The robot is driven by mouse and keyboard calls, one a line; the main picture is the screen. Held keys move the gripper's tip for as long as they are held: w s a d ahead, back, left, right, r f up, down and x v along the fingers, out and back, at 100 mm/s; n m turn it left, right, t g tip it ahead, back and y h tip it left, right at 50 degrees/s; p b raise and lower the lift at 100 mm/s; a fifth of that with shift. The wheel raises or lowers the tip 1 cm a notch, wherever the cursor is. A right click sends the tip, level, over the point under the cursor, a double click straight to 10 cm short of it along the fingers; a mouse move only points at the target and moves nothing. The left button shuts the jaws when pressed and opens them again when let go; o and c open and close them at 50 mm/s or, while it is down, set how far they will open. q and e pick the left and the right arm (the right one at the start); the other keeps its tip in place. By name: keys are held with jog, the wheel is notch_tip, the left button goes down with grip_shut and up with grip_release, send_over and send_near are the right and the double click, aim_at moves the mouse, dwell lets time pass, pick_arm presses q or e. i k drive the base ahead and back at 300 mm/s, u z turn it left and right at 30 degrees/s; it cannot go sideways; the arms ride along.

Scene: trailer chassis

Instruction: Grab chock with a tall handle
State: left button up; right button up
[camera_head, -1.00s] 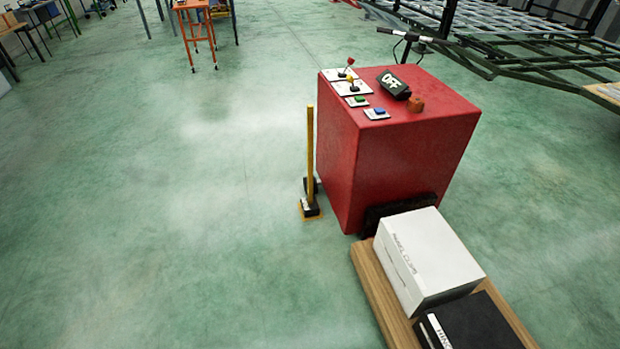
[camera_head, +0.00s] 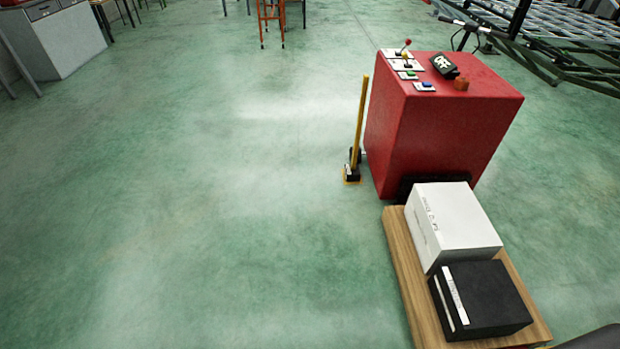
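The chock with a tall handle (camera_head: 352,170) stands on the floor just left of the red cabinet. It has a small black and yellow base and a tall upright yellow handle (camera_head: 360,122), tilted slightly in the picture. A second dark part shows just behind the base, close to the cabinet's side. No gripper shows in the head view. Only a dark shape, perhaps part of my arm, shows at the bottom right corner.
The red cabinet (camera_head: 440,130) has levers, buttons and an OFF sign on top. A wooden platform (camera_head: 404,262) in front of it carries a white box (camera_head: 455,225) and a black box (camera_head: 485,300). A trailer frame (camera_head: 560,55) stands behind right. The green floor on the left is clear.

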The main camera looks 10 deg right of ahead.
aim_at(351, 172)
jog(key=z, duration=0.2)
jog(key=k, duration=0.15)
jog(key=u, duration=0.6)
jog(key=i, duration=1.45)
jog(key=z, duration=0.4)
